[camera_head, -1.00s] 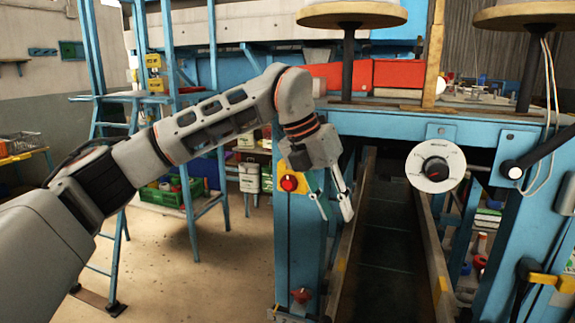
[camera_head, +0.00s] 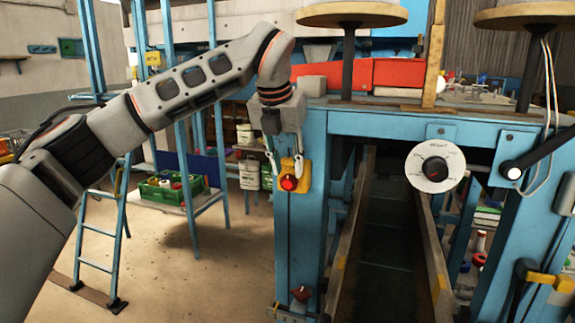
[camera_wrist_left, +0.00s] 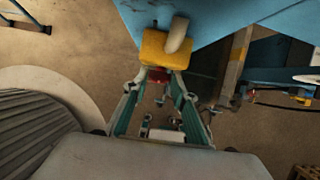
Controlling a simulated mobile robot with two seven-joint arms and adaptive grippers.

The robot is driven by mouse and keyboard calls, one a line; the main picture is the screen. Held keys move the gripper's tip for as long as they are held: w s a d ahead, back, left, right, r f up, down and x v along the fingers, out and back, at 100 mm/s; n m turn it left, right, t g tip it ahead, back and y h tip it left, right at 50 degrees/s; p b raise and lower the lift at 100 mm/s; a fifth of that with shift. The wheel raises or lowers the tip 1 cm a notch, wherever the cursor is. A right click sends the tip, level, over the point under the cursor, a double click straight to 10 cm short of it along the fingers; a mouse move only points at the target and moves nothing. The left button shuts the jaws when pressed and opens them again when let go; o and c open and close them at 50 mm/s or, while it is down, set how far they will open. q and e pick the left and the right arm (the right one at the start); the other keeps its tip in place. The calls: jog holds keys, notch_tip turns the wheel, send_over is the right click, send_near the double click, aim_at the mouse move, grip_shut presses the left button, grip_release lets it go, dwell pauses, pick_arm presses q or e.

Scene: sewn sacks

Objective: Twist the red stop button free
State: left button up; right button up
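The red stop button (camera_head: 289,183) sits on a yellow box (camera_head: 305,176) on the blue machine post. My left gripper (camera_head: 286,172) hangs from above, at the button's upper edge in the head view. Its two fingers are apart, one toward each side of the button; the left wrist view shows the open fingers (camera_wrist_left: 154,84) too. I cannot tell whether they touch it. My right gripper is in neither view.
The blue post (camera_head: 300,240) carries the box, with a second red knob (camera_head: 301,295) low on it. A conveyor channel (camera_head: 388,230) and a round white dial (camera_head: 436,167) are to the right. A blue ladder and a green crate (camera_head: 170,190) stand left, beyond open floor.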

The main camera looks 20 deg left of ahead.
pick_arm(q)
jog(key=shift+w+f, duration=0.15)
jog(key=shift+f, duration=0.15)
grip_shut()
jog(key=shift+d, duration=0.1)
